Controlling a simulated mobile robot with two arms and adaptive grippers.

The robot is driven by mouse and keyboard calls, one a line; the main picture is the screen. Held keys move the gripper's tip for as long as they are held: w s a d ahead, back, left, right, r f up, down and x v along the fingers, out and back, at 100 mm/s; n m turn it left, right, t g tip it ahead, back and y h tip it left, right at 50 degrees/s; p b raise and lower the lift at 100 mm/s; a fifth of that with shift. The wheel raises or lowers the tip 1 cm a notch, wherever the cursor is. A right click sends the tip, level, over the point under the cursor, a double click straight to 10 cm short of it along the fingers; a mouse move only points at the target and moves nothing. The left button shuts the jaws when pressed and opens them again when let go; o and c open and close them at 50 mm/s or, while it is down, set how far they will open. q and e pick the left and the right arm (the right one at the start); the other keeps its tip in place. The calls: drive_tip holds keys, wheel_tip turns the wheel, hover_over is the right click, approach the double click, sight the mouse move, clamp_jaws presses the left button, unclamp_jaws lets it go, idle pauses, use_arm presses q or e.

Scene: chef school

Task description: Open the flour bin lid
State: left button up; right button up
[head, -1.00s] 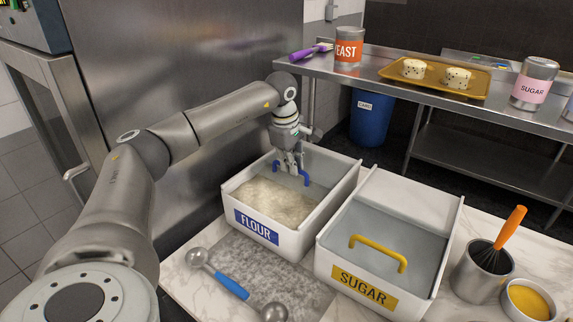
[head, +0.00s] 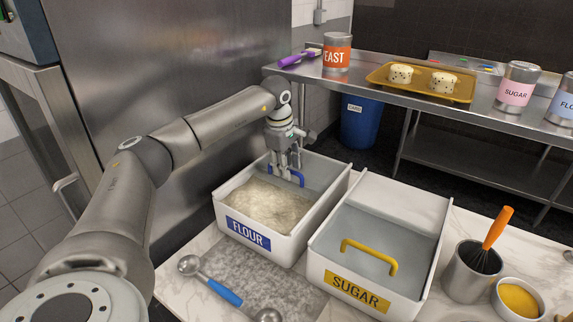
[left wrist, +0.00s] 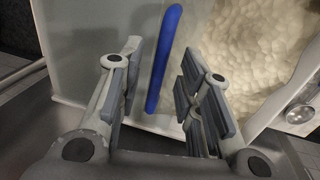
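The flour bin (head: 250,236) is a white box with a blue FLOUR label, standing on the counter. Its front part is uncovered and pale flour (head: 265,203) shows inside. The grey lid (head: 318,172) sits at the back of the bin, with a blue handle (head: 292,178) on it. My left gripper (head: 284,170) is over the back of the bin at the handle. In the left wrist view the left gripper (left wrist: 158,88) has its fingers apart, with the blue handle (left wrist: 163,60) between them and a gap on each side. My right gripper is out of view.
A closed sugar bin (head: 375,240) with a yellow handle stands to the right. A blue-handled scoop (head: 222,291) lies in front. A metal shelf (head: 430,110) stands behind; a steel wall (head: 190,60) is at left.

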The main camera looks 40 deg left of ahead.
use_arm(q)
wheel_tip(320, 180, up, 12)
drive_tip(key=s, duration=0.2)
drive_tip(key=shift+s+d, duration=0.15)
drive_tip(key=shift+f, duration=0.15)
idle(0.4)
